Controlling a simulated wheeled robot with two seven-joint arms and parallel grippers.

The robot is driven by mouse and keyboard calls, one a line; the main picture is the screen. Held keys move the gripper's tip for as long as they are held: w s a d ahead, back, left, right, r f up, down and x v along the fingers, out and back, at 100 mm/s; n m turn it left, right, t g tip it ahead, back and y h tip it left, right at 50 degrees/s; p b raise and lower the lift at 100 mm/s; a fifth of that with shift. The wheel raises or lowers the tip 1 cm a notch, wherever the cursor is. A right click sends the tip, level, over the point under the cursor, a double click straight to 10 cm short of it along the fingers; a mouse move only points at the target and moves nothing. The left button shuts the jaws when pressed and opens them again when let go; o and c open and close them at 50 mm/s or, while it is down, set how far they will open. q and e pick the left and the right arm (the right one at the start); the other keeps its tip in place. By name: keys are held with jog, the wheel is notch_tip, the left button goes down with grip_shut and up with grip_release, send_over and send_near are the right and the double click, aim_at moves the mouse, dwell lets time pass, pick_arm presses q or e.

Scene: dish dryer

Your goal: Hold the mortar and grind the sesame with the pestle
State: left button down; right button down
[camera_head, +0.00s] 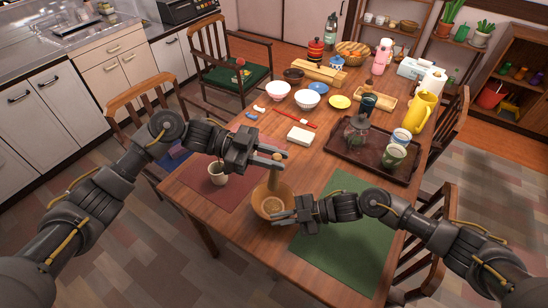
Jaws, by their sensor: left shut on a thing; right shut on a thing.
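The mortar (265,212) is a brown bowl standing near the front edge of the wooden table. My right gripper (281,215) is shut on the mortar's right side. My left gripper (274,160) is above the mortar and shut on the wooden pestle (272,178). The pestle's upper end shows at the fingers and its shaft points down toward the bowl. I cannot tell whether its lower end touches the bowl. The sesame is too small to make out inside the mortar.
A cup (217,174) stands on the red mat (237,191) left of the mortar. A green mat (345,240) lies to the right, mostly bare. A dark tray (345,150) with a glass jar and cups is behind it. Bowls and a white block (300,136) stand farther back.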

aim_at(270, 183)
pick_arm(q)
jog(key=shift+f, duration=4.6)
jog(key=c, duration=1.9)
grip_release()
grip_shut()
jog(key=shift+f, duration=0.65)
jog(key=shift+w+d, duration=0.1)
